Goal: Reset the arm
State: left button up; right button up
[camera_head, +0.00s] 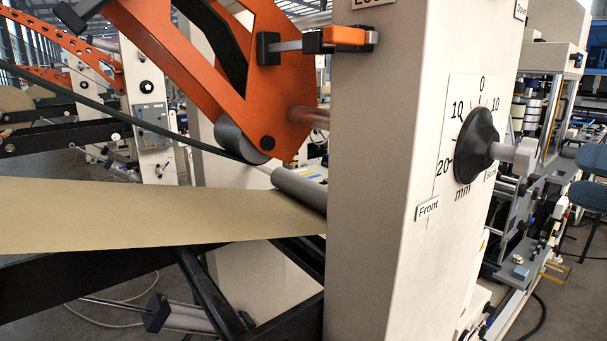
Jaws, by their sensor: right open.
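An orange arm (173,42) slants down from the upper left to the machine's cream upright (385,190). It carries a dark grey roller (240,138) at its lower end. An orange-tipped lever (346,36) with black ends lies level across the top of the upright's left side. I cannot make out either gripper in the head view, and no fingers show at the arm, the lever or the dial.
A brown paper web (140,214) runs from the left to a grey roller (300,188) beside the upright. A black dial knob (476,146) with a light grey handle sits on a millimetre scale. Blue chairs (592,160) and other machines stand behind.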

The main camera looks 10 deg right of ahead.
jog(key=w+a+f+m+t+h, duration=0.15)
jog(key=f+m+h, duration=0.35)
jog(key=f+m, duration=0.95)
jog(key=w+a+f+m+t+h, duration=0.1)
jog(key=a+f+m+t+h, duration=0.2)
jog(key=f+m, duration=1.15)
jog(key=s+a+f+g, duration=0.3)
jog(key=a+f, duration=0.1)
jog(key=f, duration=0.4)
jog(key=s+a+f+m+g, duration=0.1)
jog(key=s+a+f+g, duration=0.2)
jog(key=f, duration=0.6)
jog(key=s+a+f+m+g, duration=0.1)
jog(key=s+a+f+g, duration=0.2)
jog(key=f, duration=0.6)
jog(key=shift+s+a+h, duration=0.2)
jog(key=shift+a+h, duration=0.2)
jog(key=shift+a, duration=0.8)
